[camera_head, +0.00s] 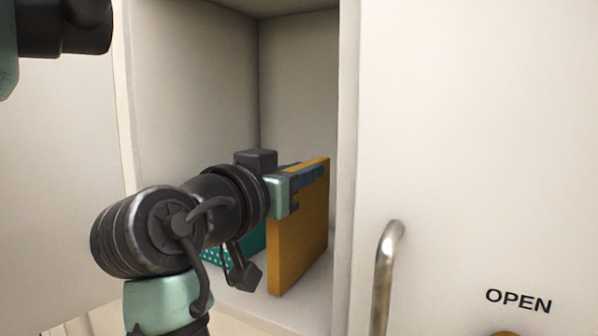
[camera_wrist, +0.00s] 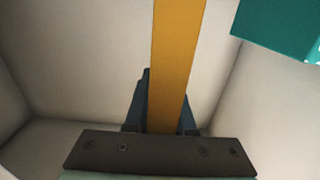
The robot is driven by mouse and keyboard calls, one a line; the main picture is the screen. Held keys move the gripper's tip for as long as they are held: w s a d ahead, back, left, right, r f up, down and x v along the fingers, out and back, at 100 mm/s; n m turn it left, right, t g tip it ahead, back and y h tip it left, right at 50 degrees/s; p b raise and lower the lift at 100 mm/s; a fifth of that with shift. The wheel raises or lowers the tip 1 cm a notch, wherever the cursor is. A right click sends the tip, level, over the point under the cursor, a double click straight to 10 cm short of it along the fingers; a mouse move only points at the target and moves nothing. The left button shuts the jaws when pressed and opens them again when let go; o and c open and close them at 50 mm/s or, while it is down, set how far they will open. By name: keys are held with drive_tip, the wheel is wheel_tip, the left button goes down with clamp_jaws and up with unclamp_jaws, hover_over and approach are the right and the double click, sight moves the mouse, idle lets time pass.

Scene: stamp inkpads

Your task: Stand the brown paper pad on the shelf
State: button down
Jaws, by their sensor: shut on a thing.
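The brown paper pad (camera_head: 298,232) shows as an orange-brown slab, upright on edge inside the open cabinet compartment. My gripper (camera_head: 300,178) reaches in from the left and is shut on the pad near its upper edge. In the wrist view the pad (camera_wrist: 178,55) runs as a narrow strip between the dark blue fingers of my gripper (camera_wrist: 164,108). The pad's lower edge is at or very near the shelf floor (camera_head: 318,292); I cannot tell whether it touches. My fingers cover part of the pad's upper side.
A teal thing with white dots (camera_head: 218,257) is in the compartment behind my arm, left of the pad; a teal block also shows in the wrist view (camera_wrist: 285,25). The compartment's right wall (camera_head: 347,150) is close to the pad. A metal handle (camera_head: 384,270) stands out right.

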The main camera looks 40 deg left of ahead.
drive_tip(key=c, duration=0.7)
unclamp_jaws()
drive_tip(key=v, duration=1.3)
